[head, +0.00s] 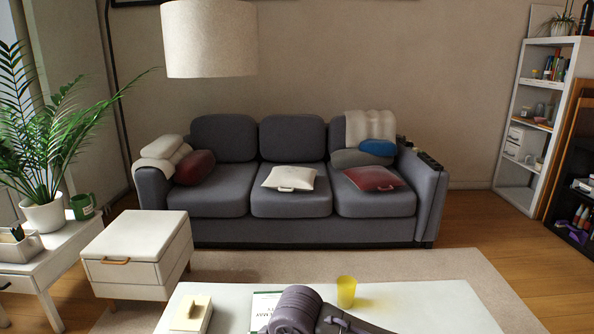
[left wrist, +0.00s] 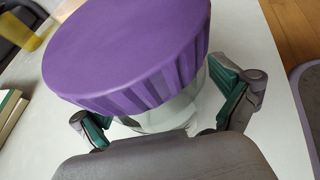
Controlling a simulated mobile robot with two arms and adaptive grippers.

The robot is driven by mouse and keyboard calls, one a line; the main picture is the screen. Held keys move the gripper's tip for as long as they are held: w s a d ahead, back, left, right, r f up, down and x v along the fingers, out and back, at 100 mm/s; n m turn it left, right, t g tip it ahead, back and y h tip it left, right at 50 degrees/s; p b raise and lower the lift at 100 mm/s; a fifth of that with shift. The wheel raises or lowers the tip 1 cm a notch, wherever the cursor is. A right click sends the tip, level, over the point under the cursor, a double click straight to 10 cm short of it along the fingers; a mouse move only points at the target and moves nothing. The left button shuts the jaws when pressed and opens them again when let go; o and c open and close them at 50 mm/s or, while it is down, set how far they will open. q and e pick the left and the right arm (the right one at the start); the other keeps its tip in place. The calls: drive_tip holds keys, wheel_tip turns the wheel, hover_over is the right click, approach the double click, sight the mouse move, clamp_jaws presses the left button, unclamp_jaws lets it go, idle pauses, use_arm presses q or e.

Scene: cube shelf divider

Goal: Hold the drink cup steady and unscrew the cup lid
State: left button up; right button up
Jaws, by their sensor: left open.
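The drink cup (left wrist: 160,122) is a clear jar with a wide ridged purple cup lid (left wrist: 130,45) on top, in the left wrist view. My left gripper (left wrist: 165,112) is open, with one green-padded finger on each side of the clear body, below the lid. I cannot tell whether the pads touch it. In the head view my left gripper and wrist show at the bottom edge, where a little purple is visible; most of the cup is hidden there. My right gripper is in neither view.
The white table (head: 425,305) holds a yellow cup (head: 346,291), a book (head: 264,302) and a white box (head: 191,314). The table's right part looks clear. A grey sofa (head: 290,200) stands behind, with a white cabinet (head: 125,268) at left.

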use_arm(q)
drive_tip(key=v, duration=1.2)
